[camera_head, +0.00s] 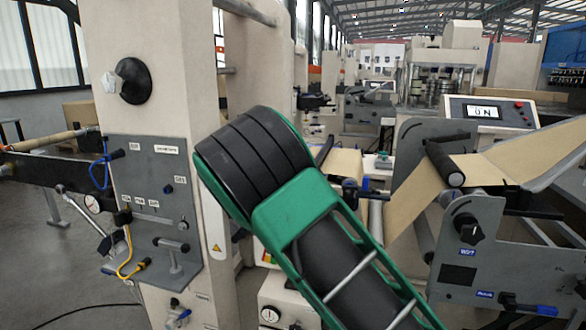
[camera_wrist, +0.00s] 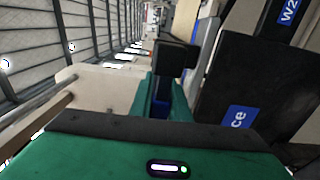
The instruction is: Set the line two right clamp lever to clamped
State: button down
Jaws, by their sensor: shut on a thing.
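In the wrist view my gripper (camera_wrist: 172,62) points away from the camera, with its green body along the bottom edge and a black end beyond. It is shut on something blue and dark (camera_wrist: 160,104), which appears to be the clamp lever. Most of that lever is hidden by the gripper, and I cannot tell its angle. In the head view my green and black arm crosses the middle and hides my gripper and whatever it holds.
A cream column with a grey control panel (camera_head: 150,200) stands left of my arm. At right are a grey machine plate with a black knob (camera_head: 468,229), brown paper web (camera_head: 405,195) and a display box (camera_head: 487,112). Dark plates with blue labels (camera_wrist: 238,118) are close on the right in the wrist view.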

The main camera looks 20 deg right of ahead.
jog(key=shift+w+a+f, duration=0.1)
jog(key=shift+a+f, duration=0.15)
jog(key=shift+a, duration=0.2)
jog(key=c, duration=1.7)
grip_release()
jog(key=shift+d, duration=0.25)
jog(key=v, duration=1)
jog(key=shift+s+a, duration=0.25)
jog(key=shift+s, duration=0.05)
